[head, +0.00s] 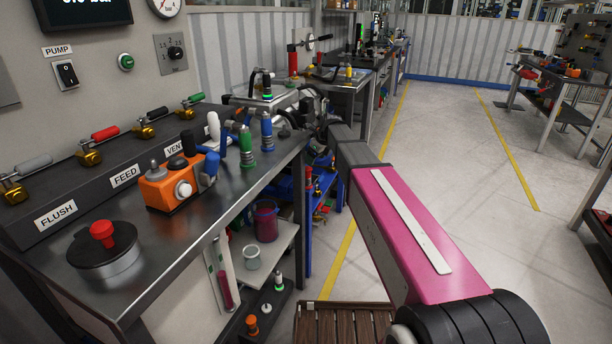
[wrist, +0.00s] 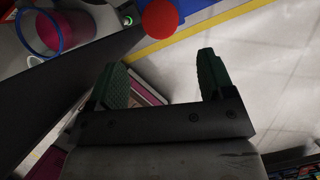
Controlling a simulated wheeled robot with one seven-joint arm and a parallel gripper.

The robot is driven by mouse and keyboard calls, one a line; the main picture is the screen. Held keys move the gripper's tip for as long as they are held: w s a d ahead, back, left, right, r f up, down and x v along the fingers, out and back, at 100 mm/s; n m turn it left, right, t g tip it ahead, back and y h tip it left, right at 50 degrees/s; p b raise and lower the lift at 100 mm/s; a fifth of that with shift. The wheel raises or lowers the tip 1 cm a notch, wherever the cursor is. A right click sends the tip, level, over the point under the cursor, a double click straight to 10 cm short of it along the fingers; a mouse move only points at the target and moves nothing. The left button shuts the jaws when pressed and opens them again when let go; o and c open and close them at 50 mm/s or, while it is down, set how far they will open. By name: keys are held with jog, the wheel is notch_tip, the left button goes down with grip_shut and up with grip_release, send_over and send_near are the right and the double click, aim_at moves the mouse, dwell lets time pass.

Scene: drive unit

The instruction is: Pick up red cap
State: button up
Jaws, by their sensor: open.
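In the wrist view a round red top (wrist: 160,17), which looks like the red cap, shows at the upper edge, partly cut off. It lies beyond my gripper (wrist: 160,66), roughly in line with the gap between the fingers. The two dark green fingers are apart with nothing held between them. In the head view a small red-topped thing (head: 308,173) stands by the blue rack beyond the table; I cannot tell whether it is the same one. My gripper's dark end (head: 318,108) is by the table's far right corner, its fingers hard to make out.
The metal table (head: 215,205) carries an orange valve box (head: 172,188), blue and green-bodied fittings (head: 246,145) and a black-lidded pot (head: 103,255) with a red knob. A beaker of magenta liquid (head: 265,222) stands on a lower shelf. The floor at right (head: 470,170) is clear.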

aim_at(309, 169)
jog(key=x, duration=0.5)
jog(key=shift+a+f, duration=0.1)
jog(key=shift+w+x, duration=0.15)
jog(key=shift+x, duration=1.15)
jog(key=shift+w+x, duration=0.1)
jog(key=shift+x, duration=1.25)
jog(key=c, duration=1.1)
